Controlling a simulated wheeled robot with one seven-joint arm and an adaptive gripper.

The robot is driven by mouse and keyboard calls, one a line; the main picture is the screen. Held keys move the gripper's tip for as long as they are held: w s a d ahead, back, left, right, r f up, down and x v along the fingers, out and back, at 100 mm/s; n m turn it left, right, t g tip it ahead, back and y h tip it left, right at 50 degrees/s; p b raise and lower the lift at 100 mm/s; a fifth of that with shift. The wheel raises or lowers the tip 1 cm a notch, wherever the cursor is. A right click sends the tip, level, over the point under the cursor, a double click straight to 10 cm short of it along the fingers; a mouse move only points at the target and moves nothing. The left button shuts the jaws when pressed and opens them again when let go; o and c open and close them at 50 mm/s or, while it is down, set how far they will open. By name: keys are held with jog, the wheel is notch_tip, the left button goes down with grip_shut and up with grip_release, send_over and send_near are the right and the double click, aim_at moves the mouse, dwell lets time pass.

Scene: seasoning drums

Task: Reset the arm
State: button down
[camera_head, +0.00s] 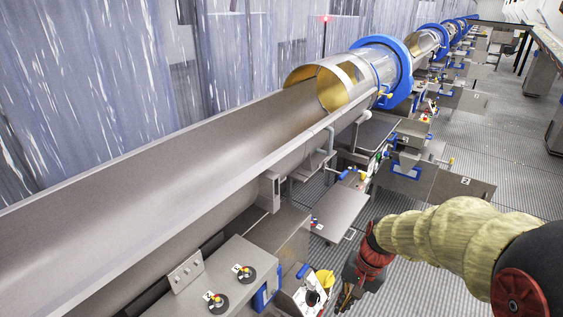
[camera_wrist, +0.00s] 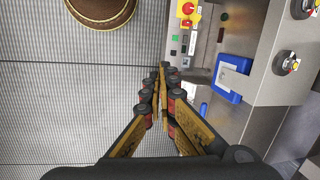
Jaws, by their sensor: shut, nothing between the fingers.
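My arm, in a ribbed beige sleeve, reaches in from the right edge of the head view. My gripper (camera_head: 345,297) hangs at its end near the bottom of that view, pointing down. It is in front of the machine cabinets and touches nothing that I can make out. In the wrist view the two fingers of my gripper (camera_wrist: 160,82) come together at the tips. They are shut, with nothing between them, above the ribbed floor (camera_wrist: 70,110) and beside a metal control cabinet (camera_wrist: 268,75).
A long metal trough (camera_head: 130,172) leads to a drum with a blue ring (camera_head: 400,72); more drums stand behind. The wrist view shows a red-and-yellow button box (camera_wrist: 187,13) and a brown round object (camera_wrist: 100,14). Open floor lies right.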

jog(key=s+d+r+n+t+h+b, duration=0.1)
jog(key=s+r+n+t+b, duration=0.1)
jog(key=s, duration=0.5)
jog(key=s+d+r+n+t+h+b, duration=0.1)
jog(key=s+r+n+t+b, duration=0.2)
jog(key=s+r+b, duration=0.3)
jog(key=shift+s+d+t+b, duration=0.25)
jog(key=shift+s+t+b, duration=0.15)
jog(key=shift+s+b, duration=0.7)
jog(key=shift+w+d, duration=0.1)
